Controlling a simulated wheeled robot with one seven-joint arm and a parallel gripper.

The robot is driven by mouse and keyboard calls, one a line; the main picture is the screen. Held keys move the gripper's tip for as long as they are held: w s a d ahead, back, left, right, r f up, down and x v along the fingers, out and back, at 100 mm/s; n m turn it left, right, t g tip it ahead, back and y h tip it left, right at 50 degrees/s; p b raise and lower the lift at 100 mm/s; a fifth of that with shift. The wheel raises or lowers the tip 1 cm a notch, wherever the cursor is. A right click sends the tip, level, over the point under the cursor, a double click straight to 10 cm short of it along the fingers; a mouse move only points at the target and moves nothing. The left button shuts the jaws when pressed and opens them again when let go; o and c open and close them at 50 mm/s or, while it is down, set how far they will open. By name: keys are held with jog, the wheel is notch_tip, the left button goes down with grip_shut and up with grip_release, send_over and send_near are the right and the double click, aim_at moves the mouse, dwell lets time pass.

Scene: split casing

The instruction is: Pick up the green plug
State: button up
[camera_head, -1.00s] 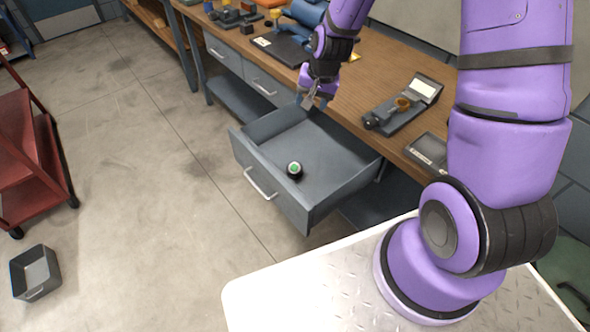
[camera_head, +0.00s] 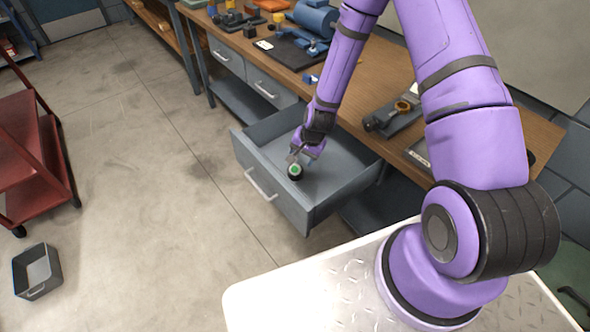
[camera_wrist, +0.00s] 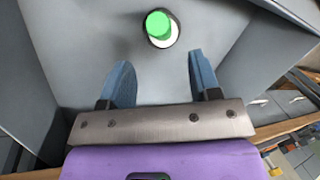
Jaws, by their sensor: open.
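The green plug (camera_wrist: 158,25) has a bright green top and a white and black round base. It sits on the floor of the open grey drawer (camera_head: 268,188), and it also shows in the head view (camera_head: 295,171). My gripper (camera_wrist: 158,75) is open and empty inside the drawer area. In the wrist view its two blue-grey fingers point toward the plug, which lies just beyond the fingertips, roughly centred between them. In the head view my gripper (camera_head: 294,158) is right above and behind the plug. I cannot tell the exact height gap.
The drawer walls surround the gripper closely. The wooden workbench (camera_head: 385,85) above holds a dark device (camera_head: 392,120), a black mat (camera_head: 285,50) and several small parts. A grey bin (camera_head: 38,271) stands on the floor at lower left, near a red cart (camera_head: 35,160).

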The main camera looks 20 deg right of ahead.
aim_at(296, 167)
jog(key=shift+x, duration=3.4)
jog(key=shift+c, duration=0.5)
grip_shut()
